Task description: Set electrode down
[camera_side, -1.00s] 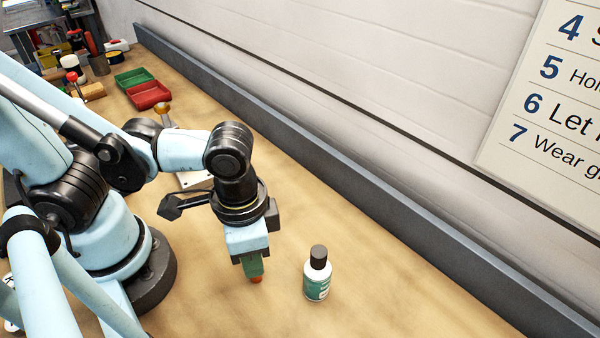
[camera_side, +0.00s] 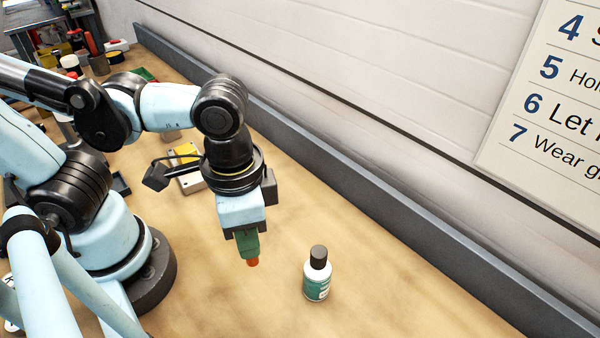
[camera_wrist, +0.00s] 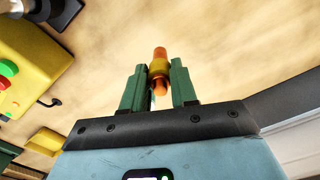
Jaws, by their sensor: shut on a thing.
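The electrode (camera_wrist: 160,68) is a small orange piece with a yellow band, between the two green fingers in the wrist view. My gripper (camera_wrist: 158,78) is shut on it, and its orange end sticks out past the fingertips. In the side view my gripper (camera_side: 247,246) points down, and the electrode's orange tip (camera_side: 253,262) shows below the green fingers. The electrode appears to hang above the wooden bench. The fingers hide much of its body in the side view.
A white and green bottle (camera_side: 317,281) with a black cap stands to the right of my gripper. A yellow box (camera_wrist: 28,68) with green and red buttons is at left in the wrist view. A grey rail (camera_side: 330,190) runs along the wall. Bench around the bottle is clear.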

